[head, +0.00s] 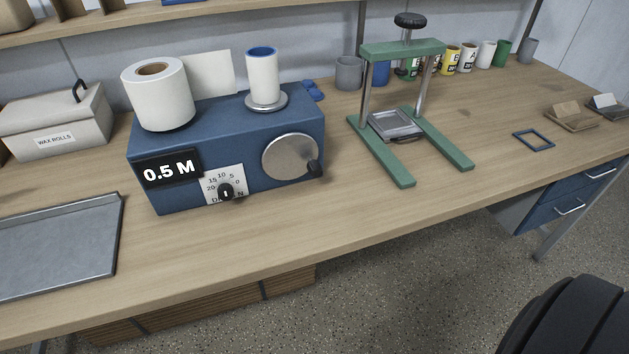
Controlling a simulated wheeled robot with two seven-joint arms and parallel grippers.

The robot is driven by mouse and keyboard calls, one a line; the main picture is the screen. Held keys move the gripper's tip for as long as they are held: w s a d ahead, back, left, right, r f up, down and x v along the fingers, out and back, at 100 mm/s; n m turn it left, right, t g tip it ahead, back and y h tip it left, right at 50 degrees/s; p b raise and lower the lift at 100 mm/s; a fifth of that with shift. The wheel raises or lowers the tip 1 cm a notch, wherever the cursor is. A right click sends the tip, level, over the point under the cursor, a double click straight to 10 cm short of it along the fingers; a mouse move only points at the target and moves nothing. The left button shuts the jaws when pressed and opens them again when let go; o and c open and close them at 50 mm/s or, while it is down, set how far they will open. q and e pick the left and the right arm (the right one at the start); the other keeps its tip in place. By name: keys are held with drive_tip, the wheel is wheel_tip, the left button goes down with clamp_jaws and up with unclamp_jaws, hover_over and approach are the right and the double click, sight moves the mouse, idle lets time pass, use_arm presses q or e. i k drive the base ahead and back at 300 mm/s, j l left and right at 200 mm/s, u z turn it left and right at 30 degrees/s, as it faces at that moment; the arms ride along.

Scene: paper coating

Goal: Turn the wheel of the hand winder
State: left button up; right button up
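The hand winder is a blue box (228,135) on the wooden bench, left of centre. Its wheel (289,157) is a silver disc on the front face, with a dark crank knob (313,168) at its lower right. A black label reading "0.5 M" (169,170) and a dial (226,190) marked with numbers are also on the front. A large white paper roll (158,98) stands on top at the left, and a smaller white roll with a blue core (263,80) stands on a silver plate at the right. Neither of my grippers is in view.
A green press frame (403,50) stands right of the winder. A grey metal tray (60,245) lies front left, with a "WAX ROLLS" box (55,125) behind it. Several cups line the back right. The bench in front of the winder is clear.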

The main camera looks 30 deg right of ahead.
sight(289, 156)
drive_tip(key=i+j+z, duration=0.1)
drive_tip(key=z, duration=0.25)
drive_tip(key=j+z, duration=0.1)
drive_tip(key=z, duration=0.3)
drive_tip(key=i+j+z, duration=0.1)
drive_tip(key=z, duration=0.25)
